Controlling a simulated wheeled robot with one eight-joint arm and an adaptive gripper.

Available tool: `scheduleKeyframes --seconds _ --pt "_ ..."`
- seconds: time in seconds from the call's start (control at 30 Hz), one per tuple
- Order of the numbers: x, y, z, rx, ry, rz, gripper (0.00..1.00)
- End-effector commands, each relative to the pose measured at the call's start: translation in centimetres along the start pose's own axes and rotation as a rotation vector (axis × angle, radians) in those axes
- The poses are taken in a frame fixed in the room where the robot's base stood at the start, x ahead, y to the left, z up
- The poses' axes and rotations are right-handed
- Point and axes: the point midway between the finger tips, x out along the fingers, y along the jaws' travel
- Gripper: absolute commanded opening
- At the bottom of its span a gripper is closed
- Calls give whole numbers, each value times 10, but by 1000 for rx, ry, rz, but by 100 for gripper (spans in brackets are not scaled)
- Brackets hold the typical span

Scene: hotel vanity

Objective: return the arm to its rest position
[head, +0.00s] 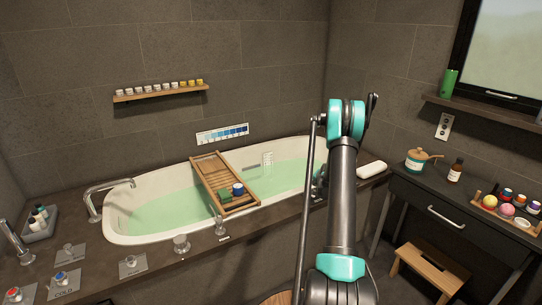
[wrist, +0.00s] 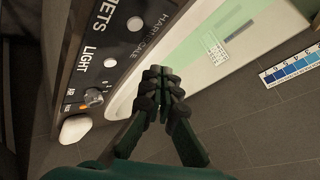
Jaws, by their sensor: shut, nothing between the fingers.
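My arm (head: 343,200) rises in the middle of the head view and bends at a teal joint near the top. My gripper (wrist: 166,86) shows in the wrist view with its dark fingers together and nothing between them. It is over the near side of the bathtub (wrist: 125,95), beside a dark control panel (wrist: 105,60) lettered JETS and LIGHT, with a knob (wrist: 93,97). I cannot tell its height above them. In the head view my gripper is mostly hidden behind the arm.
The tub (head: 125,231) holds greenish water and a wooden caddy (head: 208,176). A white rounded object (head: 372,169) lies right of my arm. A dark vanity (head: 452,205) with bottles stands at right, a wooden stool (head: 432,268) below. A tap (head: 95,205) stands left.

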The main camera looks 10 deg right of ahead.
Motion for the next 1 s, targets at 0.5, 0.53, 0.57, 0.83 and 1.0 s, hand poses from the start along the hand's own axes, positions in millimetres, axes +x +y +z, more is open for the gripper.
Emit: scheduleKeyframes --seconds 0.5,0.53,0.57,0.83,1.0 --pt "-150 -75 56 -223 -122 36 0" --pt "-161 -78 62 -239 -131 39 0" --pt "-172 -81 67 -255 -140 41 0" --pt "-270 -89 124 -400 -214 64 0" --pt "-327 -82 164 -492 -260 77 0"
